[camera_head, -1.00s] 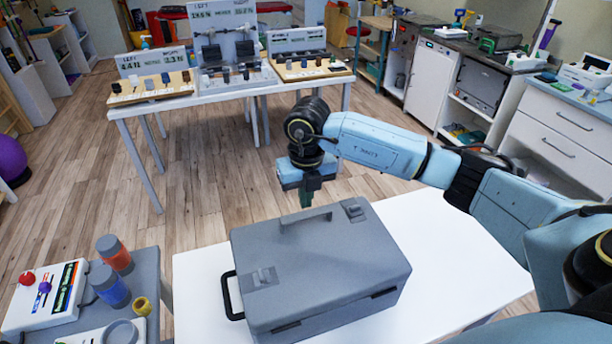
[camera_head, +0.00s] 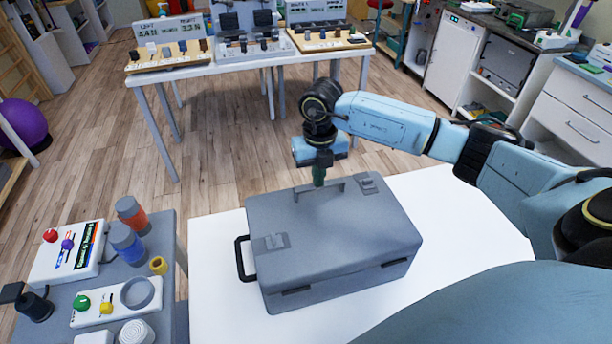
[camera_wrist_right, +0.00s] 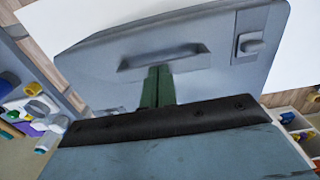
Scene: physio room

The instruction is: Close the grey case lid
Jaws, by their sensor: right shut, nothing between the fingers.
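The grey case (camera_head: 335,240) lies on the white table with its lid (camera_head: 320,225) down; no gap shows along the edges in view. A grey handle (camera_head: 318,190) stands at its far edge and a black handle (camera_head: 243,259) is on its left side. My right gripper (camera_head: 319,180) points down at the far edge of the case, by the grey handle. In the right wrist view its green fingers (camera_wrist_right: 157,85) are together and empty, close to the handle (camera_wrist_right: 163,58); whether they touch is unclear. My left gripper is not in view.
The white table (camera_head: 460,235) has free room to the right of the case. At the left, a grey table (camera_head: 165,255) holds cylinders (camera_head: 128,243), coloured knobs and boards. A further white table (camera_head: 215,72) with display stands is behind.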

